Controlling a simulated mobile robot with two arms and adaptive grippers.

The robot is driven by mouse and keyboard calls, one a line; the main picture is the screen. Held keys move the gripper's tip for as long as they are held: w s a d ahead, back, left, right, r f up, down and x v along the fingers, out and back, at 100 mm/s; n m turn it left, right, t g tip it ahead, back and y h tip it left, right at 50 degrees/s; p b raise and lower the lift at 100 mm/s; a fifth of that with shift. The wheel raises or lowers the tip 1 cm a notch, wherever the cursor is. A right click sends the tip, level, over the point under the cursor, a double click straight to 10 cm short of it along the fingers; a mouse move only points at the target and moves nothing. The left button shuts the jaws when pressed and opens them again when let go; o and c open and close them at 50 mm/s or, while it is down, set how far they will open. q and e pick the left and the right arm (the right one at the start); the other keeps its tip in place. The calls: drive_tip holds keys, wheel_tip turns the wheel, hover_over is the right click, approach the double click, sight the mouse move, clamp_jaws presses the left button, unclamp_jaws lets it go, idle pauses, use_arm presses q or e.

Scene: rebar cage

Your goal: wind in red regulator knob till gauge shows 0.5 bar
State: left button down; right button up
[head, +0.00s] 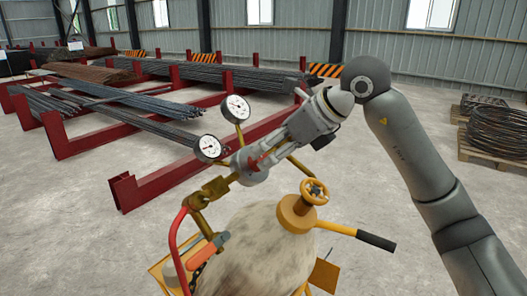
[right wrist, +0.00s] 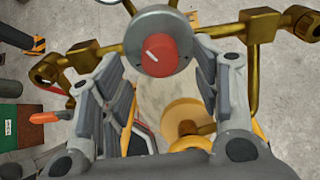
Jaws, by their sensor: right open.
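The red regulator knob (head: 252,164) sits on the front of a round grey regulator body. It shows clearly in the right wrist view (right wrist: 168,56), with a white mark slanting across its face. Two round white gauges, an upper one (head: 235,108) and a lower one (head: 209,148), stand on brass stems beside the regulator; their readings are too small to tell. My right gripper (head: 262,152) is open at the regulator, and its fingers partly hide the knob in the head view. In the right wrist view its fingers (right wrist: 158,68) flank the knob, apart from it. My left gripper is not in view.
A pale gas cylinder (head: 260,250) stands below, with a yellow handwheel (head: 314,191) on top and a black handle (head: 375,240) sticking out right. A red hose (head: 175,240) hangs at left. Red racks (head: 150,190) with rebar stand behind. Coiled wire (head: 495,128) lies at right.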

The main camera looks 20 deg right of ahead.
sight(263, 157)
drive_tip(key=x, duration=0.3)
drive_tip(key=shift+w+a+p, duration=0.1)
drive_tip(key=shift+a+p, duration=0.05)
drive_tip(key=shift+p, duration=0.15)
drive_tip(key=shift+f, duration=0.15)
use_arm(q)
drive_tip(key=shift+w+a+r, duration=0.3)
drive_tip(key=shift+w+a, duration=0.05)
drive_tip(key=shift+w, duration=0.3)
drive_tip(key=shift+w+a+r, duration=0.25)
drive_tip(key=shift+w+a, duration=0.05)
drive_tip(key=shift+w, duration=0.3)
use_arm(e)
drive_tip(key=c, duration=1.1)
drive_tip(key=shift+o, duration=0.2)
drive_tip(key=shift+m+b, duration=0.35)
drive_tip(key=shift+m, duration=0.15)
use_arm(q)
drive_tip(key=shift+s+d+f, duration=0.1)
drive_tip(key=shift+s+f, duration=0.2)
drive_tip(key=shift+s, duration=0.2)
use_arm(e)
drive_tip(key=o, duration=1.1)
drive_tip(key=shift+c, duration=0.2)
